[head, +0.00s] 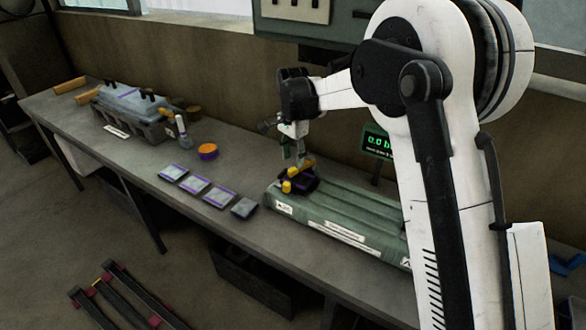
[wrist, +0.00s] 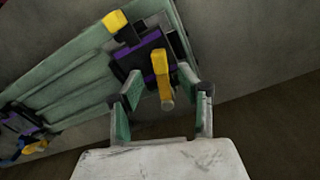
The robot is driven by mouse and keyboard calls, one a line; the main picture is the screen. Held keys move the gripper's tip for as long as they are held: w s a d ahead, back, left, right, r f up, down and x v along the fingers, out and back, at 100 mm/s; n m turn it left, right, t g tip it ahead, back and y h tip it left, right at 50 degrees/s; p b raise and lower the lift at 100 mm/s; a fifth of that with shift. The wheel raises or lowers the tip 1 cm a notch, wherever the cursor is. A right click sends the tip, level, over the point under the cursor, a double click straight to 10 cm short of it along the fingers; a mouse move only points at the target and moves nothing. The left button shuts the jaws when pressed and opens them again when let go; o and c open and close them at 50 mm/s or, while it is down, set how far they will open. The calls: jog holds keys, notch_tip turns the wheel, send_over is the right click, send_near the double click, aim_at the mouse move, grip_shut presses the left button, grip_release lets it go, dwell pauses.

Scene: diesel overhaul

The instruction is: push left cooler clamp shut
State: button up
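The green cooler (head: 345,215) lies on the bench, a long ribbed block. The left cooler clamp (head: 300,181), dark and purple with yellow parts, sits at its left end. In the wrist view the clamp (wrist: 142,54) has a yellow handle (wrist: 160,68) pointing toward my gripper, and a separate yellow piece (wrist: 116,20) at the upper left. My gripper (head: 295,158) is just above the clamp in the head view. In the wrist view its fingers (wrist: 161,80) are apart, one on each side of the handle. Contact with the handle cannot be told.
A second clamp (wrist: 22,128) shows at the cooler's other end. A lit green display (head: 377,142) stands behind the cooler. Several flat pads (head: 195,187), an orange-topped round item (head: 208,151) and a grey case (head: 135,115) lie left on the bench.

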aim_at(293, 169)
jog(key=shift+f, duration=2.4)
grip_shut()
